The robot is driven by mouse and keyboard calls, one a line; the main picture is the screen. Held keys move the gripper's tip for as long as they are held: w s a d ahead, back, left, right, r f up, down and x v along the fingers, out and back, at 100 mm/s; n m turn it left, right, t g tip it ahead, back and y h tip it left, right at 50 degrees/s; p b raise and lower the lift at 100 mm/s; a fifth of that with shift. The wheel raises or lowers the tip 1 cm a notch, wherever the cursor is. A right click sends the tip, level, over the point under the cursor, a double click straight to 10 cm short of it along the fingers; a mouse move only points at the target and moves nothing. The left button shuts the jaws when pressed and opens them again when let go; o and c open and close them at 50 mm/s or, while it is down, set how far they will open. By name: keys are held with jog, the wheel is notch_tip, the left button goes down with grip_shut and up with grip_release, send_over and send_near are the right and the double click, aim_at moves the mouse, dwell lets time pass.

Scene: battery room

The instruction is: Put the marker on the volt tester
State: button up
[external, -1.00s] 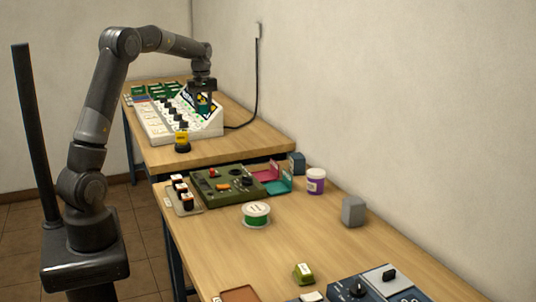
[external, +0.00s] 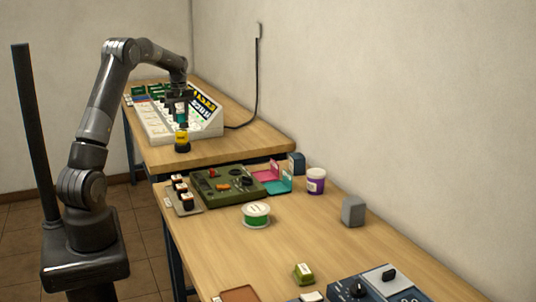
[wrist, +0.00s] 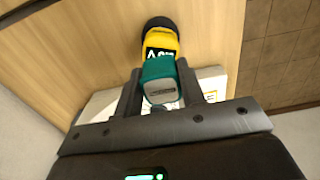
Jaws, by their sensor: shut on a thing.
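My gripper (external: 180,108) is shut on a teal block with a pale end, which I take to be the marker (external: 181,117). It also shows between the two fingers in the wrist view (wrist: 160,82). A small yellow device with a dark base and a black label, which I take to be the volt tester (external: 182,137), stands at the near edge of the far table. The marker is right above it; I cannot tell whether they touch. In the wrist view the volt tester (wrist: 160,40) lies beyond the marker, partly hidden by it.
A white sloped panel (external: 160,126) with rows of pale and dark parts stands just behind. Green parts (external: 155,90) lie at the far end. The near table holds an olive box (external: 211,190), a green spool (external: 256,215) and a purple cup (external: 316,181).

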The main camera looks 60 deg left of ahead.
aim_at(181, 119)
jog(key=shift+f, duration=1.8)
jog(key=shift+f, duration=0.1)
jog(key=o, duration=1)
notch_tip(181, 119, up, 12)
jog(key=shift+f, duration=0.1)
jog(key=shift+r, duration=0.25)
jog(key=shift+d, duration=0.15)
